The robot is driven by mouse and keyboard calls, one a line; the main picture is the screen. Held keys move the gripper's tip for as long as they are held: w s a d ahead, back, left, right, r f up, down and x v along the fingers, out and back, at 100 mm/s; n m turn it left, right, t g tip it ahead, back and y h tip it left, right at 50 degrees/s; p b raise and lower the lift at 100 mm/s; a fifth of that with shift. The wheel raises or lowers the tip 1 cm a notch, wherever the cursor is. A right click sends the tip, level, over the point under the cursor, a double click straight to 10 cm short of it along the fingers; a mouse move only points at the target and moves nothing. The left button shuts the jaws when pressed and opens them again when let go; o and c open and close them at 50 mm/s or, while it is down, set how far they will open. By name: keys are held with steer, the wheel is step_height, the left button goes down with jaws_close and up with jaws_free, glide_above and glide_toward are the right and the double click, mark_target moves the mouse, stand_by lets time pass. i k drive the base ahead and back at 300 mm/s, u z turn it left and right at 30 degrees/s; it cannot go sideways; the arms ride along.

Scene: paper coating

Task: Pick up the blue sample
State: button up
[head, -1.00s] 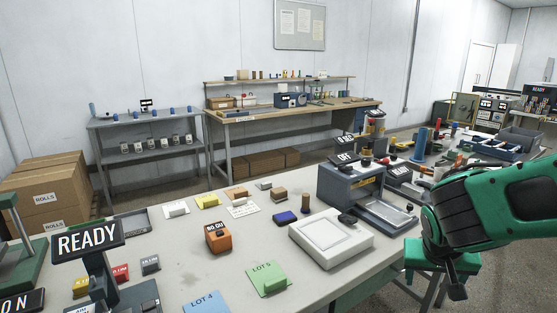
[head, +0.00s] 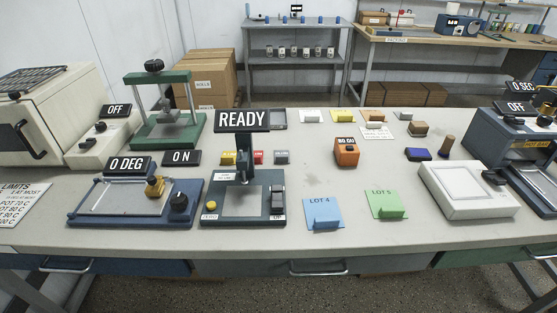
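A light blue sample card marked LOT 4 (head: 321,207) lies near the front edge of the table, with a small blue block on its front part. A green card marked LOT 5 (head: 386,198) with a similar green block lies just right of it. A small dark blue block (head: 418,154) lies farther back, by the white scale. My gripper is not in view, and nothing covers the blue card.
A tester with a READY sign (head: 242,121) stands just left of the blue card. An orange device (head: 347,152) stands behind it. A white scale (head: 468,189) is at right. The tabletop (head: 310,240) in front is clear.

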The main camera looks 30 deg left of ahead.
mark_target(321, 214)
steer(key=u, duration=1.45)
steer(key=k, duration=0.45)
steer(key=u, duration=0.15)
steer(key=i, duration=0.5)
steer(key=z, duration=0.05)
